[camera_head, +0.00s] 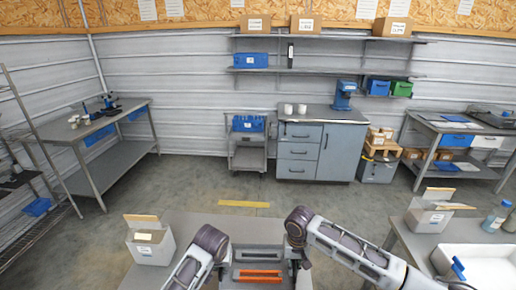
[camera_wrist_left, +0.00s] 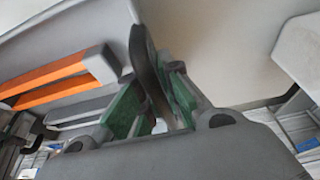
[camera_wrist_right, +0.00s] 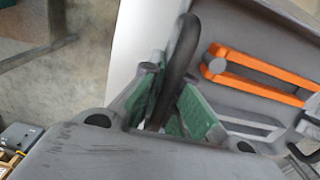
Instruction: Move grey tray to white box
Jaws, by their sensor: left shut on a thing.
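The grey tray (camera_head: 257,253), with orange bars in it, lies between my two arms at the bottom middle of the head view. Its wall also shows in the left wrist view (camera_wrist_left: 82,22) and the right wrist view (camera_wrist_right: 262,28). My left gripper (camera_wrist_left: 152,85) is shut on the dark handle at one end of the tray. My right gripper (camera_wrist_right: 170,90) has its fingers on either side of the opposite handle; how firmly they close is unclear. A white box (camera_head: 150,252) with open flaps stands left of the tray. Another white box (camera_head: 426,220) stands at the right.
The grey table (camera_head: 190,222) under the left white box has bare room beside it. A right-hand table holds a white bin (camera_head: 480,262) and a blue-capped bottle (camera_head: 495,217). Grey cabinets (camera_head: 322,150) and a cart (camera_head: 247,155) stand across open floor.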

